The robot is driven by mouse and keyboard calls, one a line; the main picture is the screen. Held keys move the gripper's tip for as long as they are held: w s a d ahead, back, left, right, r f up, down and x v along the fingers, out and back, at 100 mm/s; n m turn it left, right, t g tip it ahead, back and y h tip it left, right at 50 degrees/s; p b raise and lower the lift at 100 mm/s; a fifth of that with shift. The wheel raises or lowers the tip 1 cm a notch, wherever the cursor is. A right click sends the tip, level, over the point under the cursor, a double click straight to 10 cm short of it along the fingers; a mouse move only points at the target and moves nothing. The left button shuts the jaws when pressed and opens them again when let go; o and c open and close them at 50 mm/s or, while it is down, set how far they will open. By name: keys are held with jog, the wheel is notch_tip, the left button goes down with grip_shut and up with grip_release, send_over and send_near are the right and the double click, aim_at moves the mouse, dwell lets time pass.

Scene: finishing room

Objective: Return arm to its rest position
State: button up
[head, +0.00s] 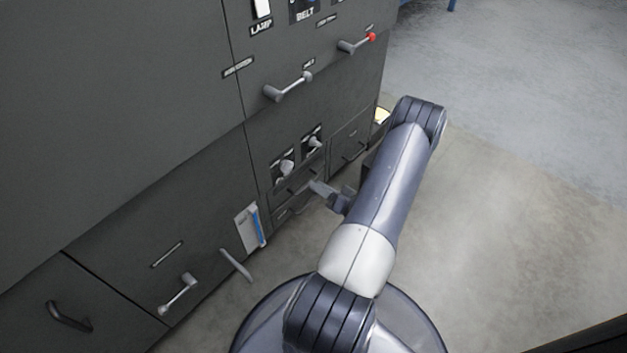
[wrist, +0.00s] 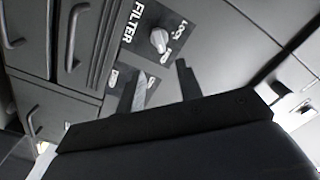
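My arm (head: 385,200) reaches out from my base and bends down toward the dark grey cabinet (head: 190,180). My gripper (head: 322,189) is close in front of the cabinet's lower right part, below two small knobs; most of the wrist is hidden behind the arm. In the wrist view my gripper (wrist: 157,78) shows two dark fingers spread apart. A grey lever or knob (wrist: 141,92) shows beside the left finger; I cannot tell whether they touch. I see nothing clearly held.
A knob labelled FILTER (wrist: 159,40) is just beyond the fingers. Lever handles (head: 288,86) and a red-tipped lever (head: 357,43) stick out higher up. The floor (head: 520,220) at right is clear.

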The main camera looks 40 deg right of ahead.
aim_at(291, 167)
jog(key=shift+s, duration=0.1)
dwell(0.3)
jog(key=w+b, duration=0.1)
jog(key=w, duration=0.2)
jog(key=w+b, duration=0.1)
jog(key=w, duration=0.3)
jog(key=w+a, duration=0.1)
jog(key=w, duration=0.2)
jog(key=shift+w+b, duration=0.35)
jog(key=shift+b, duration=0.05)
jog(key=shift+d, duration=0.1)
